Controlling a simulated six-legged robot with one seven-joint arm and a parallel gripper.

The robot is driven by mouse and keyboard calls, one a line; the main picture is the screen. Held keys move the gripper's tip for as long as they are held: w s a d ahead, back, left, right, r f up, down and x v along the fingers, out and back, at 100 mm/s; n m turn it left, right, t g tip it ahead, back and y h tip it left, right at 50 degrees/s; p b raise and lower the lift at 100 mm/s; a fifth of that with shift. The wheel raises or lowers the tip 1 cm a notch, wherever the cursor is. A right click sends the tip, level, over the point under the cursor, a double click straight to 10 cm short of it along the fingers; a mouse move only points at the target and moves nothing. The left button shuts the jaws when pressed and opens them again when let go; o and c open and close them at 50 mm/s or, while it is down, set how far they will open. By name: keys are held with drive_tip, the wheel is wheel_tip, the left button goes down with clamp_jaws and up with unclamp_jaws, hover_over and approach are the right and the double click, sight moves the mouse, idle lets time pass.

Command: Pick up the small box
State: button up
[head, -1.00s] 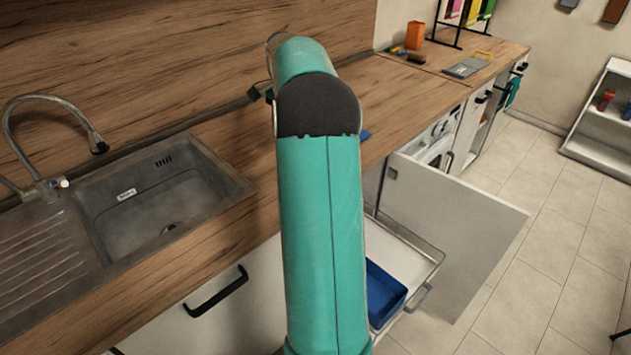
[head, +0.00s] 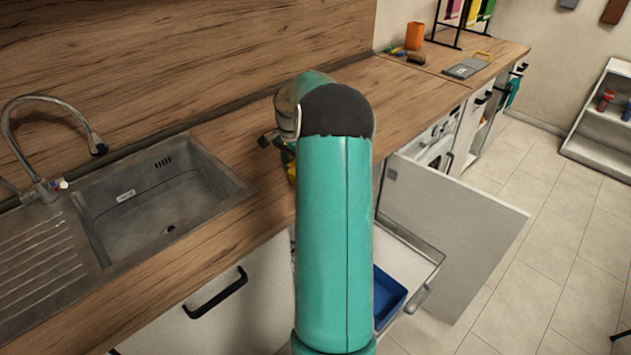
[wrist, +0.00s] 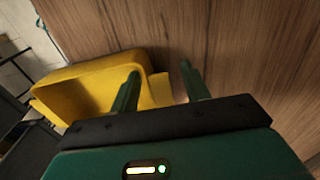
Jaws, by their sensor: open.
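A yellow box-like object (wrist: 95,82) lies on the wood worktop in the wrist view, the only thing there that looks like the small box. In the head view only a sliver of yellow (head: 291,172) shows beside my arm. My gripper (wrist: 160,70) is open, with two green fingers. The left finger overlaps the yellow object in the picture, and the right finger is over bare wood just past its right end. A narrow yellow part shows between the fingers. I cannot tell whether they touch it. In the head view my arm hides most of the gripper.
A sink (head: 160,205) with a tap (head: 50,130) is at the left. Below the worktop (head: 400,100), an open drawer holds a blue tray (head: 388,300), beside an open cabinet door (head: 455,235). An orange cup (head: 414,36) stands at the back. The wood splashback (head: 200,60) is close behind.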

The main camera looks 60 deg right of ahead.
clamp_jaws()
idle(0.3)
